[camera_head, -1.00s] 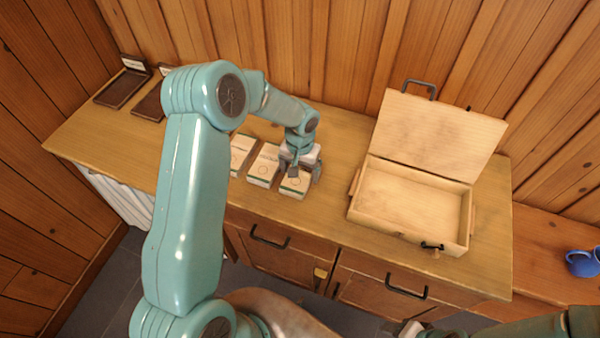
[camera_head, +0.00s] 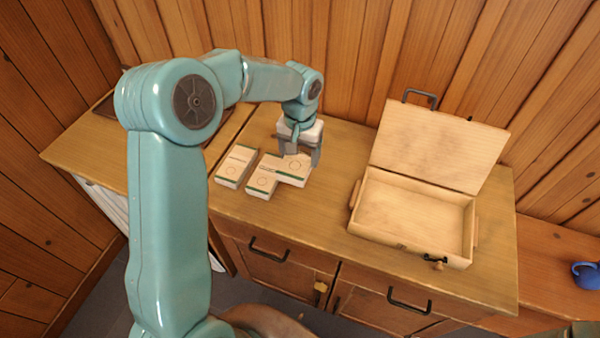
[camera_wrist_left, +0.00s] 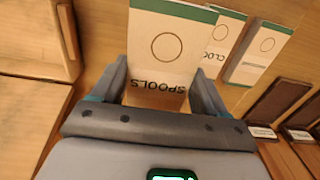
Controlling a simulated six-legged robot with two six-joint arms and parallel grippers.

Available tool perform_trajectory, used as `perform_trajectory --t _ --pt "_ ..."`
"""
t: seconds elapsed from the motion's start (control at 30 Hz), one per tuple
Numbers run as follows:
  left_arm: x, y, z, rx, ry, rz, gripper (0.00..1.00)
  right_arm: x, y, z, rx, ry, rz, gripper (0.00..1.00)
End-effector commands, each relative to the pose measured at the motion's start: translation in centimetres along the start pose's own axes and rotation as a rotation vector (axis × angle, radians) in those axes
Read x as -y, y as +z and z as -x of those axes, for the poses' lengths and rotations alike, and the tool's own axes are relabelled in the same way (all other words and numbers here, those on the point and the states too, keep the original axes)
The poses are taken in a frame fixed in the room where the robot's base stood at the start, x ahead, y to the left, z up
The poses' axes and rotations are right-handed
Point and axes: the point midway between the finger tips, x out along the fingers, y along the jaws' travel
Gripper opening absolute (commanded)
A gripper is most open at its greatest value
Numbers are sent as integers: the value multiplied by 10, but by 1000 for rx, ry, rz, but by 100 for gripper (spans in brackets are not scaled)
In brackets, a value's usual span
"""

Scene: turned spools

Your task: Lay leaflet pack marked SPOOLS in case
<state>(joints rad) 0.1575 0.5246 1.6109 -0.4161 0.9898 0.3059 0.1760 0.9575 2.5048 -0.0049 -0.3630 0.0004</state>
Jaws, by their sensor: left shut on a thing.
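My left gripper (camera_head: 299,154) is shut on the white leaflet pack with a green edge (camera_head: 292,171). In the left wrist view the word SPOOLS shows on this pack (camera_wrist_left: 165,50), upside down, between the fingers. In the head view the pack overlaps part of a neighbouring pack and appears raised above the counter. The wooden case (camera_head: 415,215) stands open and empty to the right, its lid (camera_head: 440,145) tilted up at the back. My right gripper is not in view.
Two other packs lie on the counter: one (camera_head: 262,182) beside the held pack, partly reading CLOC in the left wrist view (camera_wrist_left: 222,38), and one further left (camera_head: 236,166). Dark trays (camera_wrist_left: 275,100) stand beyond. Counter between packs and case is clear. A blue mug (camera_head: 585,273) is far right.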

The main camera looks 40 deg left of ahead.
Motion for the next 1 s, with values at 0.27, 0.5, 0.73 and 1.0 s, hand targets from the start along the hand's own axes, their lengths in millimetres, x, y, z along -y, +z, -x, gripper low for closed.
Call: perform_trajectory --t 0.27,0.5,0.73,1.0 --pt "0 -1 66 -3 0 0 39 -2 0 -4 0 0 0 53" --pt "-35 13 55 6 -6 -75 39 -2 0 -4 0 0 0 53" --pt "-92 49 8 3 -4 -212 39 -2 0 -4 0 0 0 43" --pt "-104 57 -1 0 0 -239 39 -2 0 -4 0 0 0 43"
